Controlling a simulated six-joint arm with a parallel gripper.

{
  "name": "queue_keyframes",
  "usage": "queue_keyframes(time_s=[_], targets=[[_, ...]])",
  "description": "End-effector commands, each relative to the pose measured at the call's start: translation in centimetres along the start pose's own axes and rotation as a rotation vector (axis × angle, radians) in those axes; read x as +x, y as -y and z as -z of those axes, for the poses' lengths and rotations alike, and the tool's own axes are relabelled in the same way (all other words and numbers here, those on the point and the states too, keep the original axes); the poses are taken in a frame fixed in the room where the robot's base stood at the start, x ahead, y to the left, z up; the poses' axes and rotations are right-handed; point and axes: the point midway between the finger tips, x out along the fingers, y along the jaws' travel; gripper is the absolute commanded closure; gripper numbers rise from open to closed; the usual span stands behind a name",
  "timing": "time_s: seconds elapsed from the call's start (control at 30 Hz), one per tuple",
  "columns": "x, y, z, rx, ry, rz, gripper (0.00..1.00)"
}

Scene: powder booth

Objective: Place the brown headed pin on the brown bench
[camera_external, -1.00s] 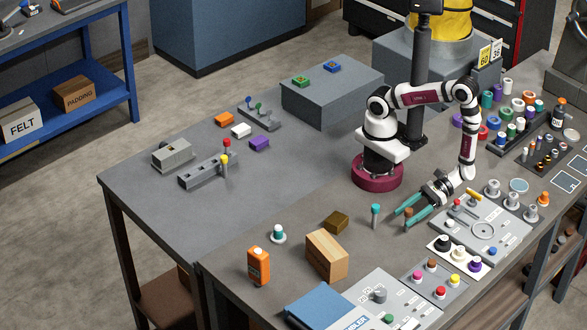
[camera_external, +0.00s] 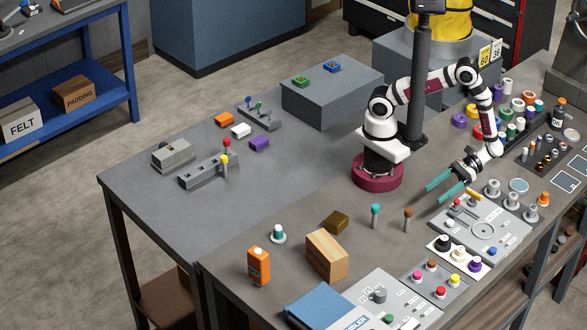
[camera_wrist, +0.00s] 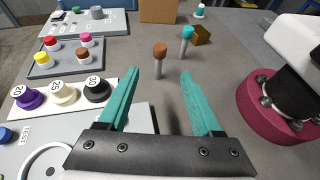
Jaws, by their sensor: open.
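The brown-headed pin (camera_external: 408,219) stands upright on the grey table, and it also shows in the wrist view (camera_wrist: 159,60). A small brown block (camera_external: 336,222), which looks like the brown bench, lies to its left; in the wrist view the block (camera_wrist: 203,36) is partly behind a teal-headed pin (camera_wrist: 187,40). My gripper (camera_external: 437,194) is open and empty, up and to the right of the brown-headed pin in the external view. In the wrist view the pin stands beyond and between my two teal fingertips (camera_wrist: 159,74), apart from both.
The teal-headed pin (camera_external: 376,216) stands between the brown-headed pin and the block. A grey panel (camera_external: 483,232) and a tray of coloured knobs (camera_external: 436,280) lie to the right and front. Bare table lies left of the block.

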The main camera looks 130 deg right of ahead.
Motion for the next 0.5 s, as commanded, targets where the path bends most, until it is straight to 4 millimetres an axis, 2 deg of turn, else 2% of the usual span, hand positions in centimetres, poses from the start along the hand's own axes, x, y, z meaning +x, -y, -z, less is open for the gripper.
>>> queue_keyframes(time_s=[0.23,0.3,0.37,0.43,0.5], targets=[[0.1,0.0,0.0,0.001,-0.005,0.006,0.33],[0.9,0.3,-0.3,0.012,-0.055,0.073,0.33],[2.4,0.8,-0.7,0.042,-0.166,0.204,0.33],[4.1,1.6,-1.1,0.130,-0.385,0.404,0.33],[5.0,1.3,-1.6,0.290,-0.637,0.572,0.33]])
